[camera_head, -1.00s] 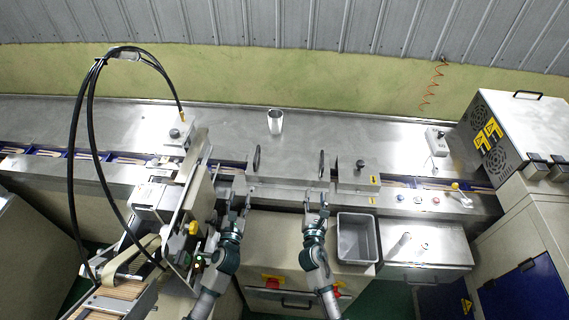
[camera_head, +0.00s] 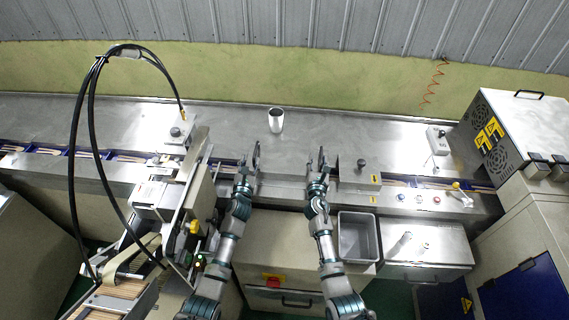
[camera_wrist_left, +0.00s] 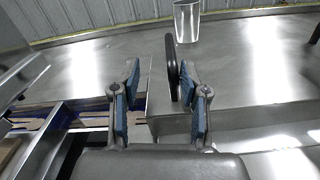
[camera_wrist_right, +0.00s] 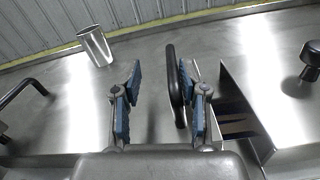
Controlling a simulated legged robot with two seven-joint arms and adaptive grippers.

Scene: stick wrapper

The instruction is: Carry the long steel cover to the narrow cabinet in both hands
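The long steel cover (camera_head: 287,190) lies on the conveyor line, with one black handle (camera_head: 257,155) near its left end and another (camera_head: 321,158) near its right end. My left gripper (camera_head: 249,163) is open at the left handle; in the left wrist view that handle (camera_wrist_left: 172,66) stands between the fingers, nearer the right one. My right gripper (camera_head: 318,166) is open at the right handle; in the right wrist view the handle (camera_wrist_right: 172,75) stands between the fingers, close to the right one. A steel-topped cabinet (camera_head: 440,253) stands at the right; I cannot tell whether it is the narrow one.
A grey bin (camera_head: 373,238) sits right of my right forearm. A steel cup (camera_head: 276,121) stands behind the cover. A wrapping machine (camera_head: 172,195) with black hoses is close on the left. A knobbed steel block (camera_head: 361,176) adjoins the cover's right end.

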